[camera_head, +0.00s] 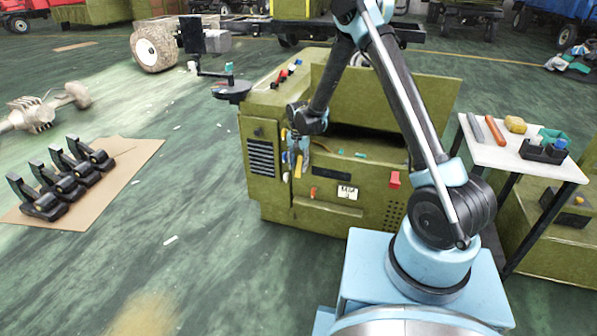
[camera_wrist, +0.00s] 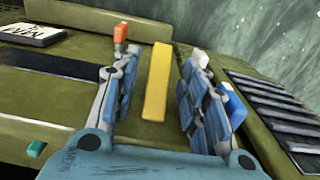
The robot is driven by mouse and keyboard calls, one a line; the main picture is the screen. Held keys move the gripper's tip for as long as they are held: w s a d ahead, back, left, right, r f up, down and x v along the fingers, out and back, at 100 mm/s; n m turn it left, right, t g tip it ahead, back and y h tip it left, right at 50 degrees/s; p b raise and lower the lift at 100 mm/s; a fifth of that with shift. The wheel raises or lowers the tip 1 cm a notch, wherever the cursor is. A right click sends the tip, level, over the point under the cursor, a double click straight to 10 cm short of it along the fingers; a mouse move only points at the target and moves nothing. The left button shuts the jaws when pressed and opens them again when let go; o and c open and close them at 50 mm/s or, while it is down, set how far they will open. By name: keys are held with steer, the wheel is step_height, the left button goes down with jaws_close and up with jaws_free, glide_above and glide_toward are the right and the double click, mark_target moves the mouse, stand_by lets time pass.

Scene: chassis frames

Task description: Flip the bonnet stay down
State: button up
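A yellow bar (camera_wrist: 157,82), which I take to be the bonnet stay, stands between my gripper's fingers in the wrist view. It also shows at the front left of the olive-green machine (camera_head: 330,215) in the head view (camera_head: 298,166). My gripper (camera_wrist: 162,85) is open, one blue-padded finger on each side of the bar. Gaps show on both sides, so the fingers do not appear to grip it. In the head view my gripper (camera_head: 296,150) points down at the machine's front edge. The bar's near end meets the olive surface; any hinge is unclear. A raised olive panel (camera_head: 425,90) stands behind a dark opening.
An orange-tipped lever (camera_wrist: 121,33) and a blue part (camera_wrist: 233,97) sit close beside the fingers. A louvred vent (camera_wrist: 280,108) lies to the right. A white side table (camera_head: 490,148) holds tools. Black brackets (camera_head: 70,180) lie on cardboard at left. Open floor lies between.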

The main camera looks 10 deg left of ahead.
mark_target(298, 169)
steer(key=shift+f, duration=1.75)
jaws_close()
steer(key=shift+a, duration=0.1)
